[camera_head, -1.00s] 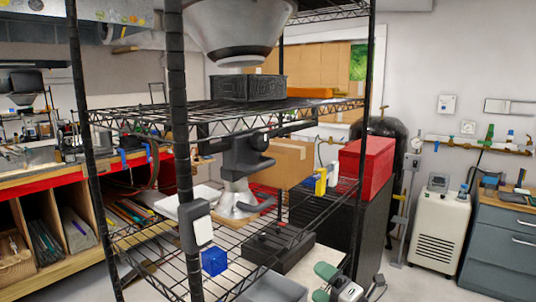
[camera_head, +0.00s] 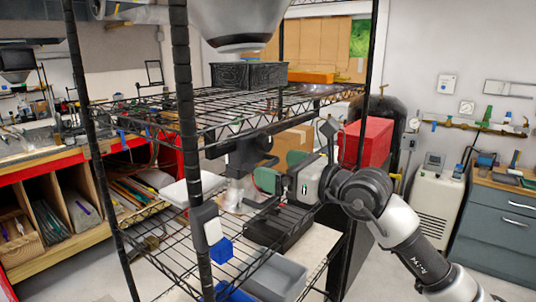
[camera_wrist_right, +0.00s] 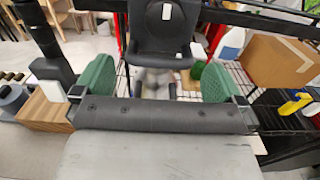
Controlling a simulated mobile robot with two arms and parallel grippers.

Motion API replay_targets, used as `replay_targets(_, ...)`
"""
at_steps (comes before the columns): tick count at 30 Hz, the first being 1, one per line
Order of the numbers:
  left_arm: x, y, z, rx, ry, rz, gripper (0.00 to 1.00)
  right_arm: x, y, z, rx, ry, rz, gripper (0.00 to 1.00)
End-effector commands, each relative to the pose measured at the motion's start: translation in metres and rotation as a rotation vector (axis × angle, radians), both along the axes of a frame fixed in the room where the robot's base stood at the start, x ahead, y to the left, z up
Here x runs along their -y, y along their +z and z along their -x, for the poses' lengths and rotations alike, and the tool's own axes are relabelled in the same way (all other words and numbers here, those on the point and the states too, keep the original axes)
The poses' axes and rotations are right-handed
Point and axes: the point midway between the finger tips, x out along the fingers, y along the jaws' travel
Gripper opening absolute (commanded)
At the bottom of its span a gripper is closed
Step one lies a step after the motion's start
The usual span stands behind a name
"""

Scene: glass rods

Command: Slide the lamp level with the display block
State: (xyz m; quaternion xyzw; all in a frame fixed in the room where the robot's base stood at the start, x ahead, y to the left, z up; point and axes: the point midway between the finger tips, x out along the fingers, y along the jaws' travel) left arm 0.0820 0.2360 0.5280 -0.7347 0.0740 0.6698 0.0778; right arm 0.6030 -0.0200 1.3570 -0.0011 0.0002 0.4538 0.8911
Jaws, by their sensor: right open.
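A black fixture with a silver bell-shaped base, which looks like the lamp (camera_head: 238,160), is under the upper wire shelf. My right gripper (camera_head: 274,169) is to its right with green fingers apart, pointing at it. In the right wrist view, the black body (camera_wrist_right: 165,28) stands beyond and between the spread fingers (camera_wrist_right: 158,82), with nothing clearly held. I cannot tell for sure which thing is the display block; a black block with a white face (camera_head: 211,228) is at the near shelf post. My left gripper is not in view.
The wire rack's posts (camera_head: 186,130) and upper shelf (camera_head: 150,118) enclose the fixture. A blue box (camera_head: 220,250), a black tray (camera_head: 268,233) and a grey bin (camera_head: 278,276) are low in the rack. A red box (camera_head: 372,142) stands behind my right arm.

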Motion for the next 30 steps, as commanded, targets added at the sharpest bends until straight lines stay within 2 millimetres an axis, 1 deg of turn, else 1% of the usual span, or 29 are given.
replay_targets(1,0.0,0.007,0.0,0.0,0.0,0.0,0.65,-0.008,0.003,-0.004,-0.002,0.002,0.0,1.0)
replay_targets(6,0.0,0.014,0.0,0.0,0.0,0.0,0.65,-0.022,0.002,-0.016,-0.002,0.001,-0.001,1.0)
replay_targets(10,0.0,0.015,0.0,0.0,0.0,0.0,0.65,-0.027,0.0,-0.019,0.0,0.0,-0.001,1.0)
replay_targets(17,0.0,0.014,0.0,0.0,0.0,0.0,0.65,-0.027,0.0,-0.02,0.0,0.0,-0.001,1.0)
replay_targets(18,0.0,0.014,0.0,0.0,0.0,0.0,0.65,-0.027,-0.001,-0.02,0.0,0.0,-0.001,0.97)
replay_targets(20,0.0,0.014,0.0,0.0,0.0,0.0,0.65,-0.027,-0.001,-0.02,0.0,0.0,-0.001,0.88)
replay_targets(28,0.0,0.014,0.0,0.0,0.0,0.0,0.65,-0.027,-0.001,-0.02,-0.002,0.0,-0.001,0.46)
replay_targets(30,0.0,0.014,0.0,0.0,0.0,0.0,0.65,-0.027,-0.001,-0.02,-0.002,0.0,-0.001,0.45)
